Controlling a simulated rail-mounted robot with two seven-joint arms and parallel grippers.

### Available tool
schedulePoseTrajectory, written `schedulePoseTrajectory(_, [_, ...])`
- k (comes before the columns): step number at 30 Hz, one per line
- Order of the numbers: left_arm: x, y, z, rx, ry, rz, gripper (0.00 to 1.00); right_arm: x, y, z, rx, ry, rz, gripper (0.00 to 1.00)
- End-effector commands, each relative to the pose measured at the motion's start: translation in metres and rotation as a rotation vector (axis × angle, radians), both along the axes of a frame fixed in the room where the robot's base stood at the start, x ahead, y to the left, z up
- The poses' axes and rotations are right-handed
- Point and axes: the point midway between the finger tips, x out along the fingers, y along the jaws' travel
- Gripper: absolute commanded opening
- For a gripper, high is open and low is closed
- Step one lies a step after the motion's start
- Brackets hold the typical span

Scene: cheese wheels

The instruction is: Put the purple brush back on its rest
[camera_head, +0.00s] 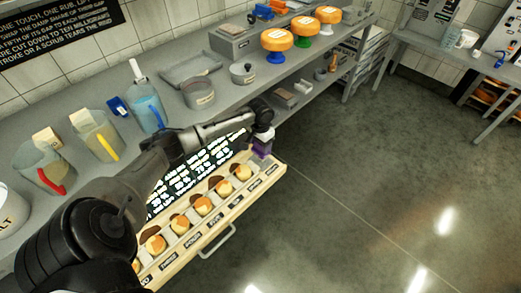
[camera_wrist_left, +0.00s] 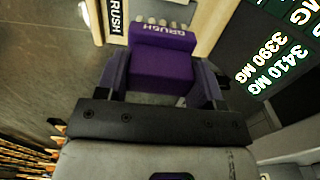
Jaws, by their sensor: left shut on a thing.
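My left gripper (camera_head: 262,147) is shut on the purple brush (camera_head: 257,160) over the right end of a pale wooden drawer (camera_head: 212,240). In the left wrist view the brush (camera_wrist_left: 163,62) sits between the two fingers of the gripper (camera_wrist_left: 160,80), with its lettering and pale bristles facing away from the wrist. A label reading BRUSH (camera_wrist_left: 117,15) is on the wooden edge just beyond it. I cannot tell whether the brush touches the drawer. No rest can be clearly made out under it. My right gripper is not in view.
The drawer holds several orange and brown pieces (camera_head: 203,206) in a row above labels, beside a dark board with white figures (camera_head: 205,167). Jugs (camera_head: 95,135), a pot (camera_head: 198,92) and orange cheese wheels (camera_head: 277,39) stand on the grey counter. The floor at right is clear.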

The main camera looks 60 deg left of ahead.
Motion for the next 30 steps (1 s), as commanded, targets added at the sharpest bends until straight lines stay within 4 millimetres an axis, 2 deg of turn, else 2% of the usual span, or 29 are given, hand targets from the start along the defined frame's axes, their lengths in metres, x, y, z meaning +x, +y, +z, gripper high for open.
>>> schedulePoseTrajectory(7, [0.000,-0.001,-0.033,-0.001,0.002,0.000,0.42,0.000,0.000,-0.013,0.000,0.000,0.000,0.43])
schedulePoseTrajectory(20, [0.000,0.000,-0.037,0.001,0.000,0.000,0.42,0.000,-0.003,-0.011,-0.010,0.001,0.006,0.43])
schedulePoseTrajectory(21, [0.000,0.000,-0.038,0.001,0.000,0.000,0.62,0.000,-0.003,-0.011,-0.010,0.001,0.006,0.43])
schedulePoseTrajectory(28, [0.000,0.000,-0.038,0.001,0.000,0.000,0.84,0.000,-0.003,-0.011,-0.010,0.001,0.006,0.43])
schedulePoseTrajectory(30, [0.000,0.000,-0.038,0.001,0.000,0.000,0.87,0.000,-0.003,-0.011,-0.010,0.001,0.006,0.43])
